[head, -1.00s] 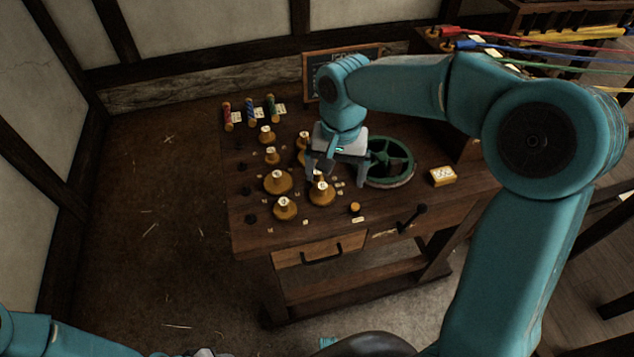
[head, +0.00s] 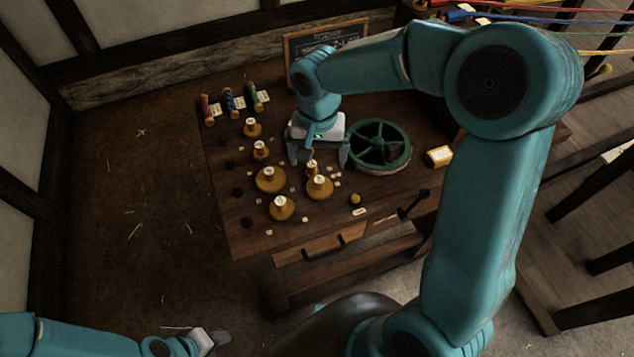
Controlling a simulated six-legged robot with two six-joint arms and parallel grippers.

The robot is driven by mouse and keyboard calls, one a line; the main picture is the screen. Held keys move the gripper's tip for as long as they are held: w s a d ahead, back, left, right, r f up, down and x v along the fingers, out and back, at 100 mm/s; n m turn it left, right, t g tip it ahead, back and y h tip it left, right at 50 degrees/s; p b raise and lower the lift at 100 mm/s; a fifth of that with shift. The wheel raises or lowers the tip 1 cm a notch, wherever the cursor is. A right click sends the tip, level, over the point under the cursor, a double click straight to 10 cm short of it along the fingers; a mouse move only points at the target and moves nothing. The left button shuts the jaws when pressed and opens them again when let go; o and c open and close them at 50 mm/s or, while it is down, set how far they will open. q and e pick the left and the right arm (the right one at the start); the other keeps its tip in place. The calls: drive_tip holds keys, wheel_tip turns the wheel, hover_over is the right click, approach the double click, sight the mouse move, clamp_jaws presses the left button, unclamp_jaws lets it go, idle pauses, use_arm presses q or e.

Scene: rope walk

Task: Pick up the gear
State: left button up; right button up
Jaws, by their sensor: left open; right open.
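Several brass gear-like discs with raised hubs and pale labels stand on the wooden bench; I cannot tell which one is the gear meant. A large one (head: 319,188) is just in front of my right gripper (head: 318,161). A smaller one (head: 311,168) shows between that gripper's fingers, partly hidden. Others stand to the left: a wide one (head: 270,181), a front one (head: 282,208) and a small one (head: 261,151). My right gripper is open, points down and holds nothing visible. My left gripper (head: 214,341) is open and empty at the bottom left, away from the bench.
A green spoked wheel (head: 378,145) lies just right of my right gripper. A yellow box (head: 439,157) and a dark crank handle (head: 413,204) are further right. Coloured spools (head: 231,101) stand at the back left, and a chalkboard (head: 325,42) behind. Small pale tags lie among the discs.

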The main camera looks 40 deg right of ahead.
sight(320, 179)
drive_tip(key=f, duration=0.3)
drive_tip(key=shift+s+f, duration=0.35)
drive_tip(key=shift+w+d+f+p, duration=0.1)
drive_tip(key=shift+f+p, duration=0.2)
drive_tip(key=shift+f, duration=2.5)
drive_tip(key=c, duration=1)
